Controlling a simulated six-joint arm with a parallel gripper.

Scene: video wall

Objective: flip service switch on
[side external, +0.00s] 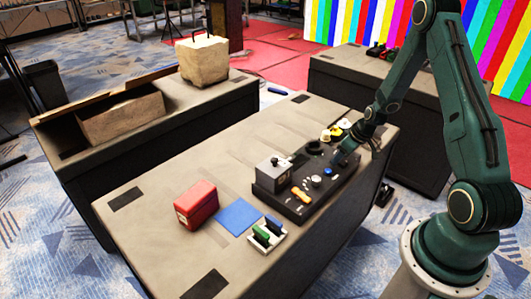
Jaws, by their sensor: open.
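A black control panel (300,210) lies on the near table. It carries a grey box (272,177) with a small dark part on top, an orange handle-like part (301,195), a grey knob (315,181), a blue button (328,171) and a black ring (314,147). I cannot tell which of these is the service switch, or its position. My gripper (341,161) is open, low over the panel's far right part, close to the blue button. Its fingers are small and dark here, and I cannot tell whether they touch anything.
A red box (196,204), a blue mat (237,215) and a white holder with green and dark blocks (265,235) are left of the panel. Yellow and white parts (335,131) stand behind it. The near table's left part (150,235) is mostly clear.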

